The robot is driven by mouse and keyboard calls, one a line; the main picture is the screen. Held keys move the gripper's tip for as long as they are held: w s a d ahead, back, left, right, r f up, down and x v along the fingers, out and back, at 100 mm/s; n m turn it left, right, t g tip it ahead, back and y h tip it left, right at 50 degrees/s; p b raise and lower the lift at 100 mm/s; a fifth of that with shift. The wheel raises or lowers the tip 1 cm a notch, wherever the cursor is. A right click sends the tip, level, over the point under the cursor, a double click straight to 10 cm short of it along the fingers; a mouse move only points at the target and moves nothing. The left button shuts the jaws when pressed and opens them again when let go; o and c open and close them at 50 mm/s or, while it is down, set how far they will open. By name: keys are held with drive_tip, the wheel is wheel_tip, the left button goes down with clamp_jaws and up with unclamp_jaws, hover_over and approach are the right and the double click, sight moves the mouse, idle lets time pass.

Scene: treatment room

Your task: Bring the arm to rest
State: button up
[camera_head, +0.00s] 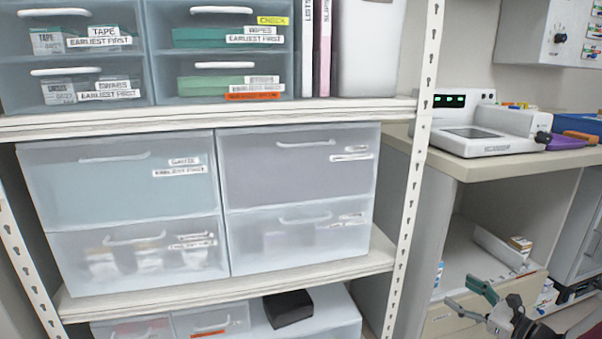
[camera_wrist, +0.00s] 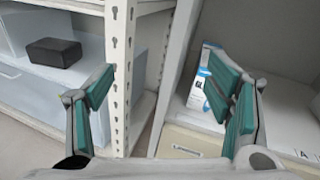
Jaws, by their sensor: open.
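My gripper (camera_head: 478,300) is at the lower right of the head view, in front of the lower part of the counter. Its two green-padded fingers are spread apart with nothing between them. In the wrist view my gripper (camera_wrist: 160,105) also shows open and empty, with the white shelf post behind the gap. The fingers look apart from the post and the cabinet, though the exact distance cannot be told.
A white shelving unit (camera_head: 240,110) with several drawers fills the left. A black box (camera_head: 288,308) lies on its lower level. A counter (camera_head: 470,170) with a white device (camera_head: 480,128) stands right. A blue-white carton (camera_wrist: 205,75) is near the fingers in the wrist view.

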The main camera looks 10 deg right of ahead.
drive_tip(key=a+r+n+g+y, duration=0.45)
drive_tip(key=a+r+n, duration=0.3)
drive_tip(key=a, duration=0.45)
drive_tip(key=a+r+n+g+y, duration=0.3)
drive_tip(key=a+r+n+g, duration=0.3)
drive_tip(key=a+r, duration=0.45)
drive_tip(key=s+a+r+n+g+h, duration=0.25)
drive_tip(key=s+a+n, duration=0.2)
drive_tip(key=a, duration=0.35)
drive_tip(key=s+a+r+n+g+h, duration=0.1)
drive_tip(key=s+a+r+n+g, duration=0.25)
drive_tip(key=s+a, duration=0.3)
drive_tip(key=s+a+n+h, duration=0.1)
drive_tip(key=s+n+h, duration=0.8)
drive_tip(key=s, duration=1.3)
wheel_tip(320, 180, up, 36)
drive_tip(key=t+p, duration=0.3)
drive_tip(key=p, duration=3)
drive_tip(key=shift+w+t+p, duration=0.25)
drive_tip(key=shift+t+p, duration=0.1)
drive_tip(key=shift+p, duration=0.05)
